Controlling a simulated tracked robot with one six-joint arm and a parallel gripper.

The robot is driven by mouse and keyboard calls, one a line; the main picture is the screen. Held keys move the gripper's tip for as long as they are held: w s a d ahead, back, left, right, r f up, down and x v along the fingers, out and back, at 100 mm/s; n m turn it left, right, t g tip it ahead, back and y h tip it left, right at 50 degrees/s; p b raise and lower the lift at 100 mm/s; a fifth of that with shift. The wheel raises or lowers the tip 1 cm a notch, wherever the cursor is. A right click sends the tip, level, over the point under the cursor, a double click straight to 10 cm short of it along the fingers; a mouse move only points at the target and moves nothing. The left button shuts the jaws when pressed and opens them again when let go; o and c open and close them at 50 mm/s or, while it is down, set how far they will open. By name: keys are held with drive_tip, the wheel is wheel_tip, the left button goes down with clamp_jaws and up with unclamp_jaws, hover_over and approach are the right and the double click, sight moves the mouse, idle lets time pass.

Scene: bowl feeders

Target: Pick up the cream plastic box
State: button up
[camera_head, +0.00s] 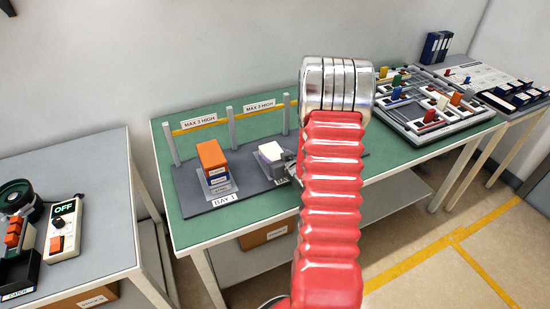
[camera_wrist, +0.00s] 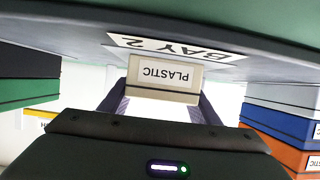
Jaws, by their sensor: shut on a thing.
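The cream plastic box (camera_wrist: 165,80), labelled PLASTIC, is in the middle of the wrist view, which looks upside down. My gripper (camera_wrist: 163,98) is shut on it, one finger on each side. The BAY 2 label (camera_wrist: 178,46) on the board edge lies close by the box. I cannot tell whether the box touches the board. In the head view the box (camera_head: 271,151) shows pale at the right part of the dark board, with my gripper (camera_head: 287,167) at its right, partly hidden by my red arm.
A stack topped by an orange box (camera_head: 212,155) stands left on the dark board (camera_head: 190,189), by the BAY 1 label. In the wrist view this stack (camera_wrist: 285,130) is right and green boxes (camera_wrist: 30,80) are left. Posts carry a yellow MAX 3 HIGH rail (camera_head: 215,121) behind.

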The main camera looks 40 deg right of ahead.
sight(275, 154)
drive_tip(key=shift+r, duration=0.15)
drive_tip(key=shift+r, duration=4.9)
drive_tip(key=shift+s, duration=0.1)
